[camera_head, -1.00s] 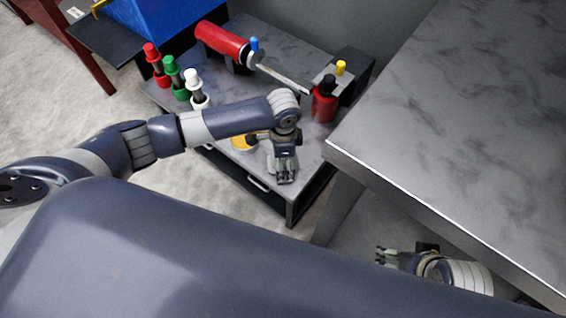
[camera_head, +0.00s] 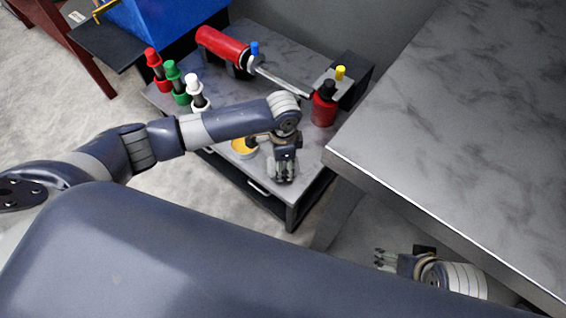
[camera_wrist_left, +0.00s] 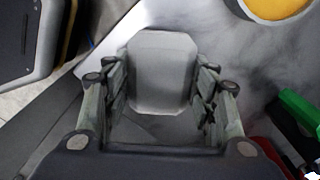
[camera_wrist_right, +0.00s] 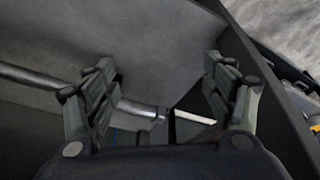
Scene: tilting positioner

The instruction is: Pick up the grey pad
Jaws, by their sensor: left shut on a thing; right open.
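The grey pad (camera_wrist_left: 163,72) is a pale block with cut corners, seen in the left wrist view between the fingers of my left gripper (camera_wrist_left: 162,92). The fingers are shut on its two sides. In the head view my left gripper (camera_head: 283,175) points down over the front right part of the low cabinet's top and largely hides the pad. I cannot tell whether the pad touches the top. My right gripper (camera_head: 382,258) is open and empty, low beside the large grey table; its spread fingers also show in the right wrist view (camera_wrist_right: 162,88).
The cabinet top (camera_head: 290,60) also holds red, green and white capped pieces (camera_head: 173,80), a red cylinder (camera_head: 218,44) with a metal bar, a red bottle (camera_head: 323,108) and a yellow dish (camera_head: 243,147). The large grey table (camera_head: 460,120) stands close at right.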

